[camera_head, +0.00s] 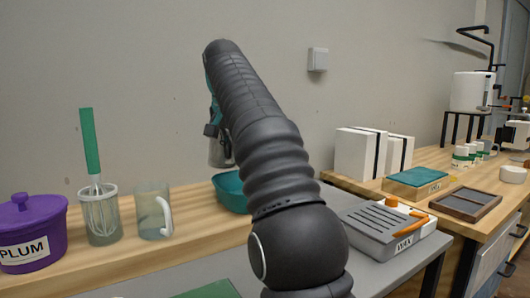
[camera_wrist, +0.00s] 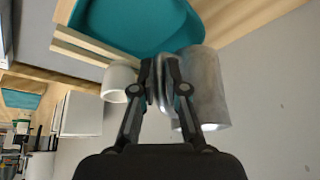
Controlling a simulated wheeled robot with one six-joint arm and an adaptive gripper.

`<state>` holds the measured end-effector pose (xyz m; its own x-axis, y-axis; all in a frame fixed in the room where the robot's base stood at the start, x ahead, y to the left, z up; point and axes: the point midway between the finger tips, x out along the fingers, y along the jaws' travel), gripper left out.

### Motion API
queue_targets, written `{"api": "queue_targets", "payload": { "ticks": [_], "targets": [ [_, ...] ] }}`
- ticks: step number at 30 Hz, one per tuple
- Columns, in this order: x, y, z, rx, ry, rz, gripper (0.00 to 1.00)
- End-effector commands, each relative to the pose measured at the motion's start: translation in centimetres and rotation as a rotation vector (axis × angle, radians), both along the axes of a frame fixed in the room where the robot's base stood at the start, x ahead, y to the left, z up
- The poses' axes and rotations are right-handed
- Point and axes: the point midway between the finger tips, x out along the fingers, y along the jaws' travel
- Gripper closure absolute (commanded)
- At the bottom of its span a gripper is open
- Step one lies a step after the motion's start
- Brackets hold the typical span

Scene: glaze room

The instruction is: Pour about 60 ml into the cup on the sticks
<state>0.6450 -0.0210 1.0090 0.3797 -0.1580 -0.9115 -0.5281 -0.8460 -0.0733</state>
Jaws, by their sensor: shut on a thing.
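My gripper (camera_wrist: 160,66) is shut on the handle of a grey, cloudy jug (camera_wrist: 206,88), on the right in the wrist view. In the head view my gripper (camera_head: 211,130) and the jug (camera_head: 219,153) are partly hidden by my arm, above the teal basin (camera_head: 230,192). In the wrist view, which looks upside down, the basin (camera_wrist: 128,24) fills the top. Pale wooden sticks (camera_wrist: 78,48) run beside it. A small white cup (camera_wrist: 119,82) sits at the sticks' end, apart from the jug, apparently on them. Neither vessel's contents can be seen.
A purple PLUM pot (camera_head: 33,232), a whisk jar (camera_head: 102,217) and a clear mug (camera_head: 153,212) stand left on the wooden shelf. A grey WAX box (camera_head: 390,232) is right of my arm. White blocks (camera_head: 362,153) and a teal box (camera_head: 419,184) stand farther right.

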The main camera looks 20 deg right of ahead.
Motion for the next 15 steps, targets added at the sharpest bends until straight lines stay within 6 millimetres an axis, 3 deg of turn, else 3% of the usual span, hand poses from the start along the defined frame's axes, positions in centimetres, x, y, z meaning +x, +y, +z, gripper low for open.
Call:
{"api": "queue_targets", "payload": {
  "ticks": [15],
  "targets": [
    [-1.0, -2.1, -0.4, 0.297, -0.120, -0.004, 1.00]
  ]
}}
